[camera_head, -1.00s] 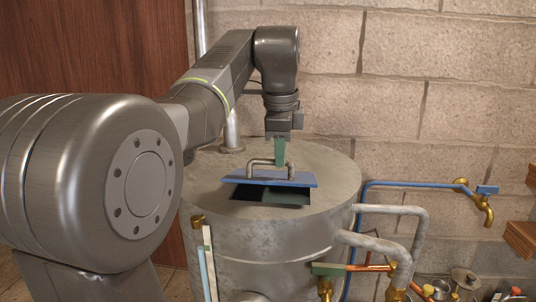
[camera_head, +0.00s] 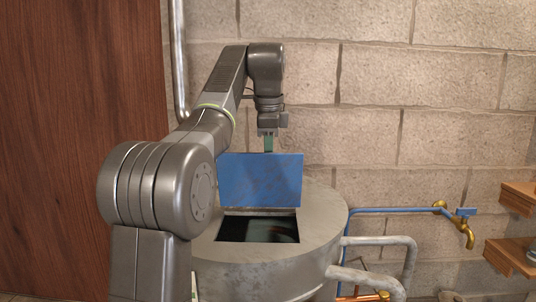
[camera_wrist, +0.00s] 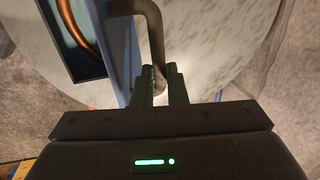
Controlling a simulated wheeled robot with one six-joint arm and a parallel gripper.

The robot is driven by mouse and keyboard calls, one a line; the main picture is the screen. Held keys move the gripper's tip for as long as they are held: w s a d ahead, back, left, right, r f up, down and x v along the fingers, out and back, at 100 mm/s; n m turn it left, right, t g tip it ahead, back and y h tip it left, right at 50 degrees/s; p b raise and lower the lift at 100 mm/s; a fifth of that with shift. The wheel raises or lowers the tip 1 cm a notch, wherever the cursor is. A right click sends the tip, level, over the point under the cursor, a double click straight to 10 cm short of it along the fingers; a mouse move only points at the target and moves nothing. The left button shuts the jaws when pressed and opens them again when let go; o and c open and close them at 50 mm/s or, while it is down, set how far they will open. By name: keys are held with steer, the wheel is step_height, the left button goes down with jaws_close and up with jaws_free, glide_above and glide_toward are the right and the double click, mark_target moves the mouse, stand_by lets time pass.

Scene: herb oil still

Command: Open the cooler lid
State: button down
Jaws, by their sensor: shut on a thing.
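The cooler is a grey metal drum (camera_head: 322,232) with a rectangular opening (camera_head: 250,229) in its top. Its blue lid (camera_head: 260,180) stands roughly upright at the back edge of the opening, flat face toward the head camera. My gripper (camera_head: 269,145) is behind the lid, with its fingertips hidden there. In the wrist view my gripper (camera_wrist: 160,88) is shut on the bent grey bar handle (camera_wrist: 153,35) of the lid. The lid shows edge-on there (camera_wrist: 124,55), beside the opening, where a copper coil (camera_wrist: 75,22) is visible.
A vertical metal pipe (camera_head: 178,60) and a block wall stand behind the drum. Grey pipes (camera_head: 385,241) and a blue pipe with a brass tap (camera_head: 465,232) are at the right. Wooden shelves (camera_head: 515,257) are at the far right. A wooden panel is at the left.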

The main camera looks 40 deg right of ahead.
steer(key=w+d+f, duration=0.1)
steer(key=w, duration=0.1)
steer(key=w+d+f, duration=0.1)
steer(key=w+d, duration=0.1)
steer(key=shift+d+f, duration=0.1)
steer(key=shift+f, duration=0.05)
stand_by(0.6)
steer(key=c, duration=1.6)
jaws_free()
steer(key=shift+w+d, duration=0.15)
steer(key=shift+o, duration=0.7)
steer(key=shift+w+d, duration=0.2)
steer(key=shift+s+a, duration=0.1)
steer(key=shift+s, duration=0.05)
